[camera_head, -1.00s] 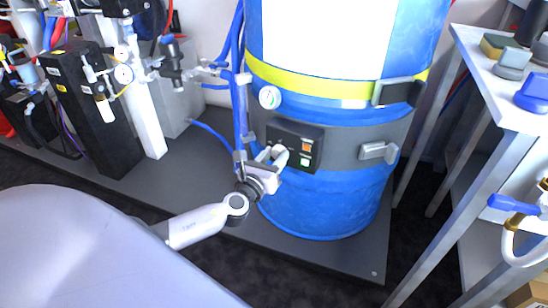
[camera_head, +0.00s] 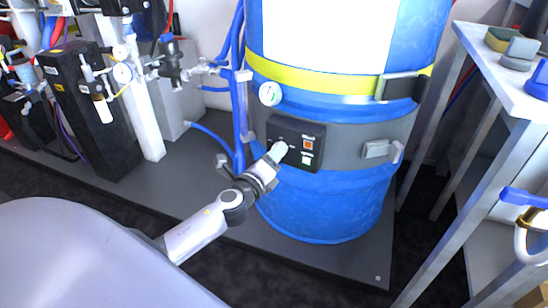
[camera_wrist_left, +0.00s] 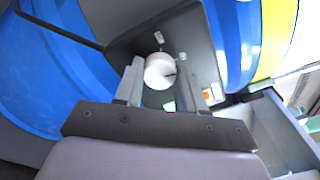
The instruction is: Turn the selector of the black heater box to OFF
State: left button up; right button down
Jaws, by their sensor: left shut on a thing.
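The black heater box (camera_head: 312,130) is fixed to the grey band around the blue drum; it also shows in the left wrist view (camera_wrist_left: 205,55). Its face has an orange light (camera_head: 308,145) and a green-white one (camera_head: 306,159). The pale round selector (camera_wrist_left: 159,70) with a dark mark sits between my left fingers in the left wrist view. My left gripper (camera_head: 277,153) is shut on the selector at the left part of the box face and hides most of it in the head view. The selector's labels cannot be read. My right gripper is not in view.
The blue drum (camera_head: 310,210) stands on a grey base plate (camera_head: 345,252). A gauge (camera_head: 270,94) is above the box, and blue hoses (camera_head: 238,110) run on its left. A latch (camera_head: 377,149) is at its right. A metal table (camera_head: 520,110) stands further right.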

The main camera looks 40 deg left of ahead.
pick_arm(q)
jog(key=shift+n, duration=1)
jog(key=o, duration=1.1)
jog(key=shift+c, duration=0.2)
jog(key=s, duration=0.7)
jog(key=shift+d+p, duration=0.35)
jog(key=shift+d, duration=0.1)
